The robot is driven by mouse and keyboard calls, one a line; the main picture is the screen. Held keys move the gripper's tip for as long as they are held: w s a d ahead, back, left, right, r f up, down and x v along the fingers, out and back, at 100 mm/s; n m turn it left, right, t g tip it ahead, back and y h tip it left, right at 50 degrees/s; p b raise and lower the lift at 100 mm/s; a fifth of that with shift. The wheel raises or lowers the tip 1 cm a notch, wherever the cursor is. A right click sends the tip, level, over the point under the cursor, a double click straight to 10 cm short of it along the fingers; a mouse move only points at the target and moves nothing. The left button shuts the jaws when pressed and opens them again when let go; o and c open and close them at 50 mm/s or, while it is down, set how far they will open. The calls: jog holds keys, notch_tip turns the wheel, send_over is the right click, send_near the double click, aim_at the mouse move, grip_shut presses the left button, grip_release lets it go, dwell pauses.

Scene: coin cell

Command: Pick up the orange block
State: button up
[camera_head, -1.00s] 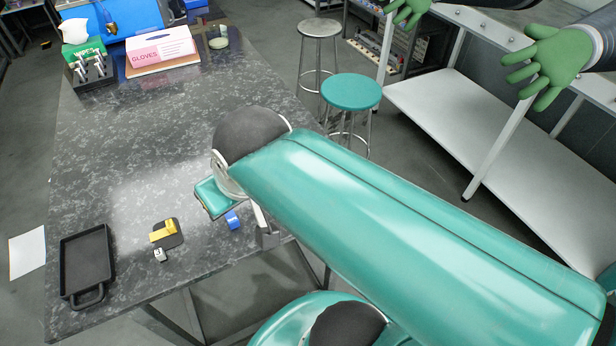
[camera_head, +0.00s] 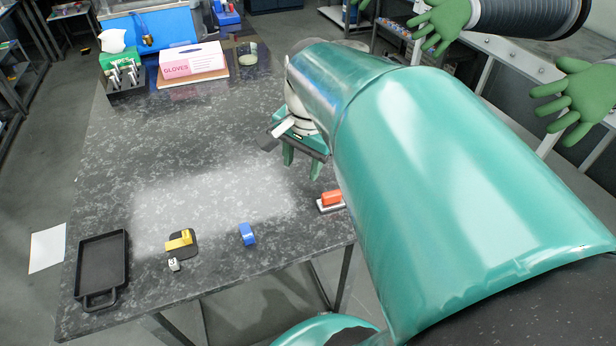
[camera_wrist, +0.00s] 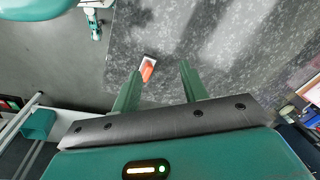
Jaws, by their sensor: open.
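The orange block (camera_head: 331,197) sits on a small flat base with a white edge near the table's right edge. It also shows in the wrist view (camera_wrist: 148,68), near the table edge and beyond the left fingertip. My gripper (camera_head: 301,172) is above the table, up and to the left of the orange block in the head view. In the wrist view my gripper (camera_wrist: 158,72) has its two green fingers spread wide with nothing between them. The block is apart from the fingers.
A blue block (camera_head: 247,234), a yellow block (camera_head: 180,240) on a black pad, a small grey cube (camera_head: 174,264) and a black tray (camera_head: 102,268) lie along the table's front. A glove box (camera_head: 192,63) stands at the back. The table's middle (camera_head: 215,150) is clear.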

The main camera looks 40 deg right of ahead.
aim_at(332, 193)
jog(key=d+f+m+g+y, duration=0.1)
jog(key=d+f+m+y, duration=0.1)
jog(key=d+m, duration=0.7)
jog(key=shift+n, duration=0.5)
jog(key=f, duration=0.9)
jog(key=shift+s+f, duration=0.15)
jog(key=shift+s, duration=0.05)
jog(key=f, duration=0.4)
jog(key=shift+w+a+f, duration=0.15)
jog(key=shift+w+f, duration=0.05)
jog(key=shift+f, duration=0.05)
jog(key=shift+c, duration=0.2)
grip_shut()
